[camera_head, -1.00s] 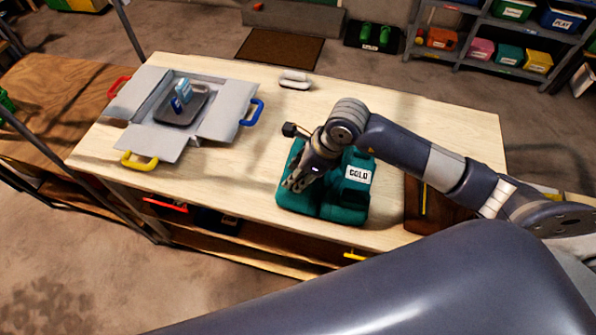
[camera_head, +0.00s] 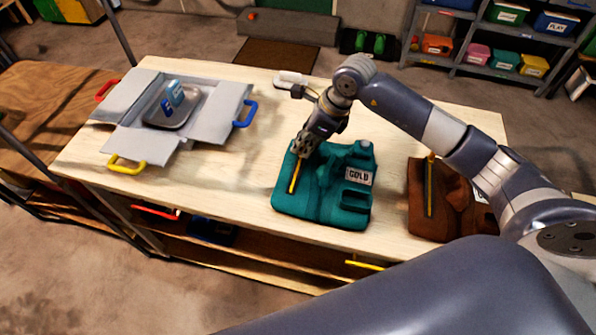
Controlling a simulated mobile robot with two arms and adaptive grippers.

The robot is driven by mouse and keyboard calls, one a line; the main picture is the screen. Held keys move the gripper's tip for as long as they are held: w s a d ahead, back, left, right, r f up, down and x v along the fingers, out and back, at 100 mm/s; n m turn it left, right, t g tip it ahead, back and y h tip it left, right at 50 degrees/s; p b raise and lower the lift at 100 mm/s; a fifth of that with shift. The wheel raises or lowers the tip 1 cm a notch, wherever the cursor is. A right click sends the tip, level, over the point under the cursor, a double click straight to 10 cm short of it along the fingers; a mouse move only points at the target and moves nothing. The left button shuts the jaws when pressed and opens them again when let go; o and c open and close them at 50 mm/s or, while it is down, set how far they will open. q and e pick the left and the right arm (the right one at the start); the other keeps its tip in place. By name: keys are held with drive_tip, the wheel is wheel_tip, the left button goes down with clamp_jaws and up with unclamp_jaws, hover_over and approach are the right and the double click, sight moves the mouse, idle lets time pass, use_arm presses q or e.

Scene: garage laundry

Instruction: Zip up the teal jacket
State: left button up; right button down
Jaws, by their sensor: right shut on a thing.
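The teal jacket (camera_head: 327,205) lies on the light wooden table, with a white "GOLD" label (camera_head: 359,177) on its right side. A yellow zipper strip (camera_head: 294,178) runs up the left part of its front. My right gripper (camera_head: 303,150) is over the jacket's upper left, at the upper end of the yellow strip. Its fingers are shut on the zipper pull, which they hide. My left gripper is not in view.
A brown jacket (camera_head: 440,215) with a yellow strip lies to the right, partly behind my arm. A grey open-flapped box (camera_head: 122,140) with coloured handles holds a tray at the left. A white object (camera_head: 290,78) lies at the back edge. The table between box and teal jacket is clear.

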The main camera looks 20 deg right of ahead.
drive_tip(key=w+d, duration=0.1)
drive_tip(key=w+b, duration=0.1)
drive_tip(key=w+d+b, duration=0.1)
drive_tip(key=shift+w+d+f, duration=0.15)
drive_tip(key=shift+w+d, duration=0.15)
drive_tip(key=shift+w, duration=0.1)
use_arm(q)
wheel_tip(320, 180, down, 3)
use_arm(e)
drive_tip(key=shift+w+d+r, duration=0.15)
drive_tip(key=shift+r, duration=0.05)
drive_tip(key=c, duration=1.6)
unclamp_jaws()
drive_tip(key=shift+w, duration=0.1)
drive_tip(key=v, duration=1.2)
